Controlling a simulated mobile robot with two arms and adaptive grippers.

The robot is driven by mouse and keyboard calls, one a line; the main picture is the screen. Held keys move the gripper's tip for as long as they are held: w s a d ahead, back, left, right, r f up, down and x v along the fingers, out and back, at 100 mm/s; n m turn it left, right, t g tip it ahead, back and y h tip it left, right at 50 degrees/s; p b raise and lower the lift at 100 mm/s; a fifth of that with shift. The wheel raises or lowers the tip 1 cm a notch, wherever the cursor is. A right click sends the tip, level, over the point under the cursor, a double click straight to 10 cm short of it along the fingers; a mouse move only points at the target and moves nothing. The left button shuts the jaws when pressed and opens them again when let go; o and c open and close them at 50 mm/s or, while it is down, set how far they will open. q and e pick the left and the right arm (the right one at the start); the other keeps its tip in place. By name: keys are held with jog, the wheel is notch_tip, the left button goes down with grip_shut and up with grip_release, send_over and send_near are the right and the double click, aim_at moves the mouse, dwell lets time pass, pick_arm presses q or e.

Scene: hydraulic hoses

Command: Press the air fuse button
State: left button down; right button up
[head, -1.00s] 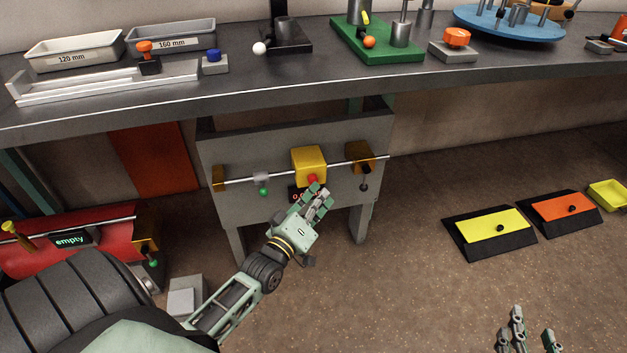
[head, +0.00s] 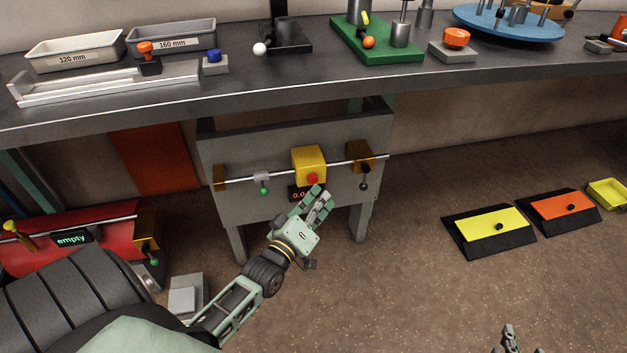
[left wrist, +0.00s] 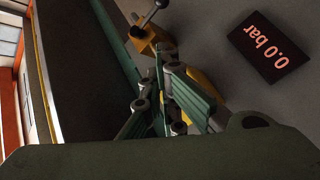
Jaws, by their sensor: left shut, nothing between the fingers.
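A yellow box (head: 308,162) is mounted on a grey panel (head: 233,208) below the bench. A red button (head: 312,180) shows on its lower front. A dark display (head: 297,194) sits just under it and reads "0.0 bar" in the left wrist view (left wrist: 271,47). My left gripper (head: 319,194) is shut and empty, just below the red button, with its fingertips seemingly a little apart from it. In the left wrist view the fingers hide most of the yellow box (left wrist: 206,91). My right gripper (head: 510,338) shows only partly at the bottom edge.
A pipe with a green-knobbed valve (head: 263,189) and a black-knobbed lever (head: 364,185) crosses the panel. The bench (head: 330,86) overhangs it. A red unit reading "empty" (head: 70,239) stands at left. Yellow and orange pedals (head: 490,232) lie on the floor at right.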

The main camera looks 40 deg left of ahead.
pick_arm(q)
jog(key=shift+s+d+p, duration=1.1)
jog(key=shift+s+d, duration=0.45)
jog(key=shift+d, duration=0.3)
pick_arm(e)
jog(key=s+d+f+g+h, duration=0.1)
jog(key=s+d+f+g, duration=0.2)
jog(key=s+f+g, duration=0.3)
jog(key=shift+s+d+f+h, duration=0.3)
jog(key=shift+s+f, duration=0.3)
jog(key=shift+s, duration=1.45)
pick_arm(q)
jog(key=shift+d, duration=0.1)
